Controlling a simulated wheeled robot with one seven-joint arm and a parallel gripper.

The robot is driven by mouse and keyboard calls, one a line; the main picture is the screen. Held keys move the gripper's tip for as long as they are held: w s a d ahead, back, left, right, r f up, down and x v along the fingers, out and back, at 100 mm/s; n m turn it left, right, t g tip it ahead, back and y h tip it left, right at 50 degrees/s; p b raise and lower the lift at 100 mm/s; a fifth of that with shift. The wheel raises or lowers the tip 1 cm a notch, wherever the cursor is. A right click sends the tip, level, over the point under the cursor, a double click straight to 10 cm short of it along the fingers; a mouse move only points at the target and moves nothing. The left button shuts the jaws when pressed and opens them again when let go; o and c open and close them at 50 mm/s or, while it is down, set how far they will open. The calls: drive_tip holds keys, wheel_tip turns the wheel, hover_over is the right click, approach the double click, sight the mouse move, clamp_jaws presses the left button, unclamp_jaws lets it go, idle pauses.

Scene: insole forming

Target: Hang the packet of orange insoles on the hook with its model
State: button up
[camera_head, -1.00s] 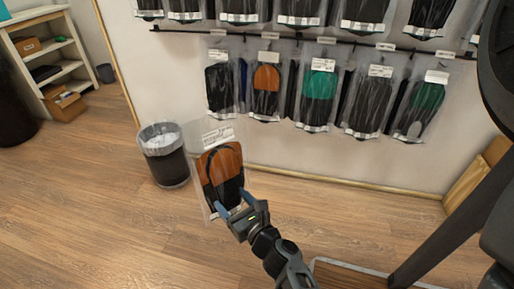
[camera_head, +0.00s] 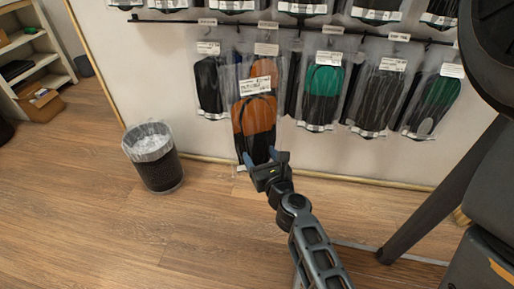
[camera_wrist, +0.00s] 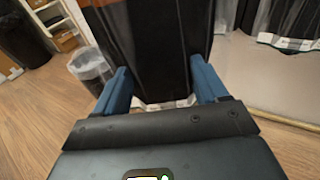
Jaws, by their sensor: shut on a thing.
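My gripper (camera_head: 265,160) is shut on the lower end of the clear packet of orange and black insoles (camera_head: 254,116). In the wrist view the held packet (camera_wrist: 155,50) fills the middle between the blue fingers of my gripper (camera_wrist: 165,90). The hook holding the orange model is mostly hidden; its white tag (camera_head: 268,25) shows on the rail.
A black packet (camera_head: 209,85) hangs left of the orange ones. A green packet (camera_head: 322,85), a dark packet (camera_head: 378,97) and another green packet (camera_head: 432,105) hang to the right. A bin (camera_head: 155,165) stands on the floor at left. A dark post crosses the right side.

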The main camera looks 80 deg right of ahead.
drive_tip(key=shift+w+d+r, duration=0.1)
drive_tip(key=shift+w+d, duration=0.2)
drive_tip(key=shift+d, duration=0.6)
drive_tip(key=d+p, duration=0.2)
drive_tip(key=d, duration=0.5)
drive_tip(key=shift+w+p, duration=0.25)
drive_tip(key=shift+p, duration=0.1)
drive_tip(key=shift+d, duration=0.1)
